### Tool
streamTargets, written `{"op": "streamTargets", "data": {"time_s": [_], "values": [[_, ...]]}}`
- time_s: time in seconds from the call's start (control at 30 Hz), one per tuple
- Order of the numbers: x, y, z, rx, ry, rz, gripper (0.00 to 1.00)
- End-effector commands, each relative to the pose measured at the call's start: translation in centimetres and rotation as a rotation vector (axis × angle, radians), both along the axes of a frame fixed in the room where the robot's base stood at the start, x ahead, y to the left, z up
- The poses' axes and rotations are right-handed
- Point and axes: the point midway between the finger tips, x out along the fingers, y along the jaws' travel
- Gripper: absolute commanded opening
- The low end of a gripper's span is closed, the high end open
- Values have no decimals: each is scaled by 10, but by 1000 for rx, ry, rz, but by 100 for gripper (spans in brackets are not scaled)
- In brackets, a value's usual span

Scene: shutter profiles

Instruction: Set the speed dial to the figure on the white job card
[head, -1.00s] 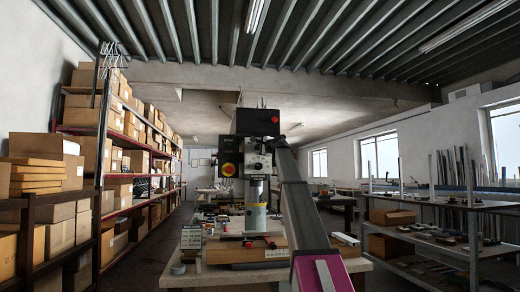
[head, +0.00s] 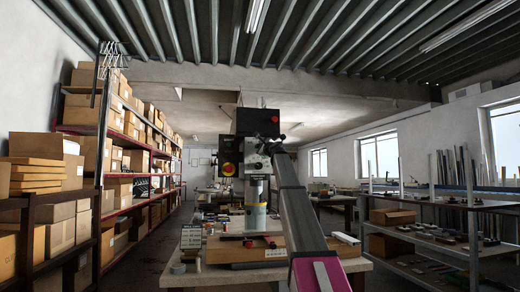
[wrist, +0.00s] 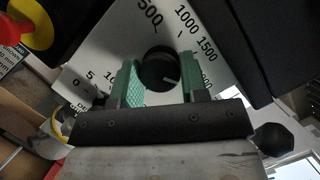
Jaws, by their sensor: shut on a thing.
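The speed dial (wrist: 157,68) is a round black knob on a pale plate in the wrist view. Figures 500, 1000 and 1500 are printed along its upper and right side. A short white mark on the knob points right and slightly down in that picture. My gripper (wrist: 163,78) has its green-padded fingers on either side of the knob and is shut on it. In the head view my arm reaches the front of the black-topped machine (head: 257,123), and the fingertips are hard to make out. A small printed card (head: 190,237) stands left of the machine; its figure is unreadable.
A red button on yellow (wrist: 38,10) is close by at the upper left in the wrist view. The bench (head: 180,274) holds a wooden block (head: 245,252) and small items. Box shelves stand left, a metal rack (head: 440,205) right.

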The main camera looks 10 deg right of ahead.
Motion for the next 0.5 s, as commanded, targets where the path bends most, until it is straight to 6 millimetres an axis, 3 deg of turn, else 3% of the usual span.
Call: {"op": "streamTargets", "data": {"time_s": [0.2,0.23,0.3,0.5], "values": [[-1,0,-1,1,1,1,16],[-1,0,-1,1,1,1,43],[-1,0,-1,0,1,0,65],[0,0,-1,0,1,0,65]]}}
